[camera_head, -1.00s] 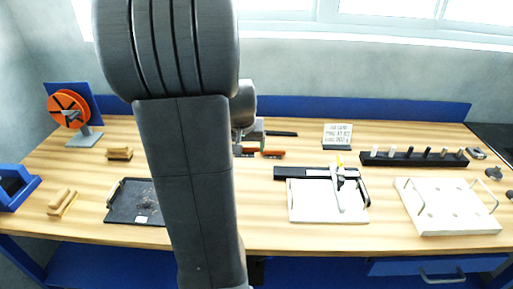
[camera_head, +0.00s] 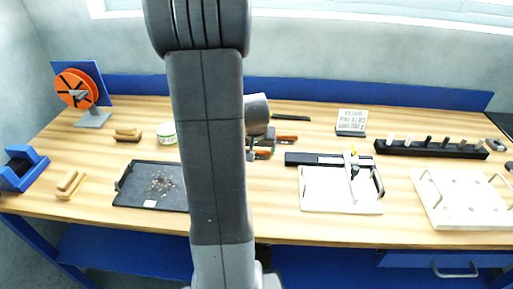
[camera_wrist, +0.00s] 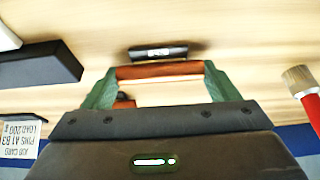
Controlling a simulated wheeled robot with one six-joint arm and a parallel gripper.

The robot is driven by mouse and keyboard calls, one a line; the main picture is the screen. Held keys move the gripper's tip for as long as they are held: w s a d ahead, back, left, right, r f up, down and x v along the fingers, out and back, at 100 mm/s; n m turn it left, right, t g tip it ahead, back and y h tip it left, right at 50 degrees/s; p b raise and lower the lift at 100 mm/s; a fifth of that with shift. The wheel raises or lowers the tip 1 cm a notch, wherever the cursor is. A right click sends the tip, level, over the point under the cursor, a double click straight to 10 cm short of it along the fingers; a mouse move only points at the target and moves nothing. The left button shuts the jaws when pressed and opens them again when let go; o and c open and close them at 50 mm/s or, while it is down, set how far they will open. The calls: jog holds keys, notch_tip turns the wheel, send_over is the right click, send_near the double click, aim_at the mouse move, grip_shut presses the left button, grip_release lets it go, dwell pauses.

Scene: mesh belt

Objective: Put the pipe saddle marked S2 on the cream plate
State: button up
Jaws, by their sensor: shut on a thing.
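My gripper (camera_wrist: 160,80) shows in the wrist view with green fingers shut on a reddish-brown bar-like piece (camera_wrist: 160,71), which spans between the fingertips. A dark piece with a small white marking (camera_wrist: 158,52) lies just beyond it; I cannot read the marking clearly or tell whether the two are joined. In the head view my arm hides most of the gripper; reddish-brown pieces (camera_head: 262,155) show beside it. A cream plate with side handles (camera_head: 340,192) lies right of the gripper, with a grey tool across it. Another cream plate (camera_head: 462,205) lies at far right.
A black bar (camera_head: 315,159) lies behind the nearer plate. A card stand (camera_head: 351,121) and a black rack of pegs (camera_head: 430,148) stand farther back. A dark tray (camera_head: 135,190) and a green-white tin (camera_head: 167,133) are left. A red-handled tool (camera_wrist: 312,105) is right in the wrist view.

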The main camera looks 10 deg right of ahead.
jog(key=shift+f, duration=0.2)
jog(key=o, duration=1)
jog(key=shift+r, duration=0.15)
jog(key=shift+o, duration=0.2)
